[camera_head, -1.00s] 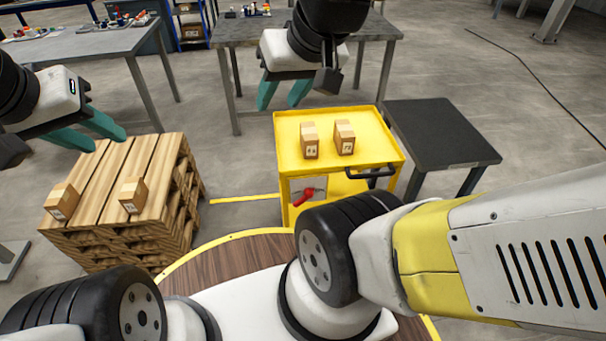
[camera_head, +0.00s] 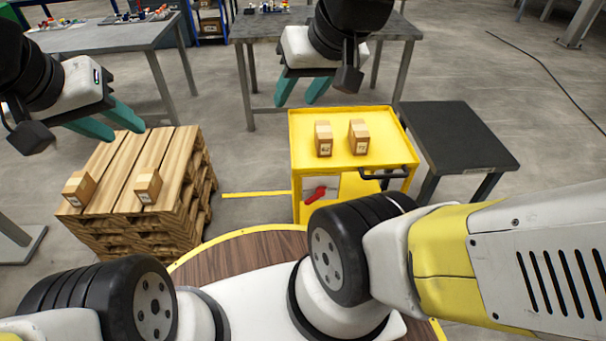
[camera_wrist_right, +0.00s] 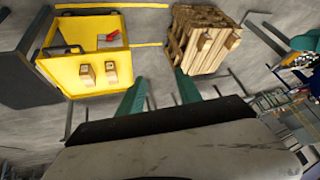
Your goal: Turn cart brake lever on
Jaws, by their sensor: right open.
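The yellow cart (camera_head: 302,150) stands ahead with two small cardboard boxes on top. Its red brake lever (camera_head: 316,195) sits on a light plate on the cart's near side, below the top. The lever also shows in the right wrist view (camera_wrist_right: 112,36). My right gripper (camera_head: 301,100) is open and empty, above and behind the cart's far edge, apart from the lever. It also shows in the right wrist view (camera_wrist_right: 160,88). My left gripper (camera_head: 128,128) is open and empty above the wooden pallet.
The wooden pallet (camera_head: 125,165) with two boxes (camera_head: 147,185) stands left of the cart. A dark table (camera_head: 458,135) is close on the cart's right, near its black handle (camera_head: 388,174). Grey workbenches (camera_head: 110,36) stand behind. A floor gap lies between pallet and cart.

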